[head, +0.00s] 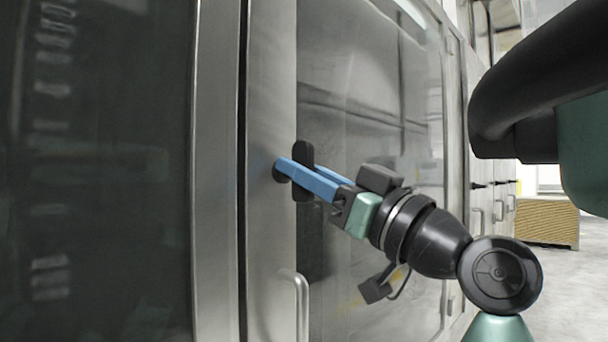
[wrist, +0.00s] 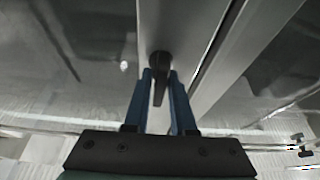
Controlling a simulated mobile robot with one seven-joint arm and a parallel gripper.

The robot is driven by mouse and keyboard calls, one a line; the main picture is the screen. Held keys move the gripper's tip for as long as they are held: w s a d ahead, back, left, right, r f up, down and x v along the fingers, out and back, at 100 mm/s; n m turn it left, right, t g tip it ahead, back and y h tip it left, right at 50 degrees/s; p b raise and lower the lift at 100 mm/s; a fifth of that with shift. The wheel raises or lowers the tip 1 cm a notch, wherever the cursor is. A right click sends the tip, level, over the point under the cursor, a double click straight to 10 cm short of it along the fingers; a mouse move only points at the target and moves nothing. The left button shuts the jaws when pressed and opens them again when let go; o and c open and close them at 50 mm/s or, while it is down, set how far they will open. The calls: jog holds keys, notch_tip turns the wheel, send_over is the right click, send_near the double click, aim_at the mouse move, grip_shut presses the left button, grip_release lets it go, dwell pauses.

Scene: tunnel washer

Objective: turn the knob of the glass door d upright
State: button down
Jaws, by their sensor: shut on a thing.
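The dark knob (head: 304,150) sits on the steel left frame of the glass door (head: 375,115). In the head view its long grip looks about upright, along the frame. My gripper (head: 297,168) has its blue fingers on either side of the knob and is shut on it. One finger crosses in front of the knob's middle and hides part of it. In the wrist view the knob (wrist: 159,68) lies between the two fingertips of my gripper (wrist: 160,77). The door looks closed.
A steel bar handle (head: 301,300) stands out from the door frame below the knob. A dark glass panel (head: 90,170) fills the left. Further doors with handles (head: 499,209) line the wall to the right. A tan box (head: 545,222) stands beyond them on open floor.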

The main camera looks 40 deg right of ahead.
jog(key=c, duration=0.9)
grip_release()
jog(key=shift+s, duration=0.1)
jog(key=b+v, duration=0.3)
jog(key=v, duration=0.9)
jog(key=shift+s+f, duration=0.15)
jog(key=shift+s, duration=0.2)
